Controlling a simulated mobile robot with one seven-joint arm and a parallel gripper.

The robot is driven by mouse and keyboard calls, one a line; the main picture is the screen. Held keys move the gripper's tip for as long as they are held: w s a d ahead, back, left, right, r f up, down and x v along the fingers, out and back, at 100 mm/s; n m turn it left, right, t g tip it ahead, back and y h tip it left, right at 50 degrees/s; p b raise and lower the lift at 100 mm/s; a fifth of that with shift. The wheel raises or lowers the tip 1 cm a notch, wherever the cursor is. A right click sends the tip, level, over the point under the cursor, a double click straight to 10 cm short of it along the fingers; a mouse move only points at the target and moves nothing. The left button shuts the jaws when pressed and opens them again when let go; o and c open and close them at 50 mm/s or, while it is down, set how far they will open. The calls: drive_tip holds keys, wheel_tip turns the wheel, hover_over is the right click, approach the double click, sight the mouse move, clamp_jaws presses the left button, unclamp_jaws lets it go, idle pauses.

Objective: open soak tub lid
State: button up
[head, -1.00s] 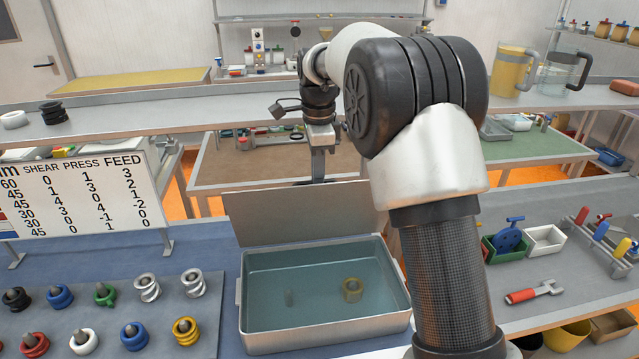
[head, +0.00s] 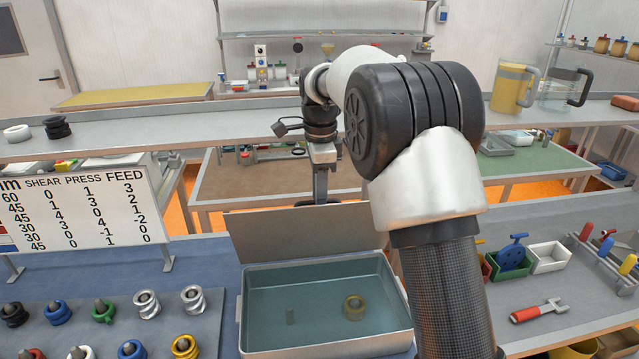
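The soak tub (head: 327,341) is a grey metal box on the blue bench mat, holding bluish liquid with a yellowish ring and a small grey piece in it. Its lid (head: 300,232) stands raised along the tub's back edge, so the tub is open on top. My gripper (head: 321,196) points down just behind the lid's top edge. Its fingertips are small and partly hidden behind the lid, so I cannot tell whether they are open or shut or touch the lid.
A white sign (head: 84,203) with a number table stands at left. Several coloured screw pieces (head: 103,311) stand in front of it. At right are a white bin (head: 548,257), a red-handled tool (head: 538,311) and a tool rack (head: 606,258). A grey shelf (head: 250,124) runs behind.

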wheel_tip(320, 180, up, 17)
drive_tip(key=s, duration=0.1)
drive_tip(key=shift+r, duration=0.15)
idle(0.4)
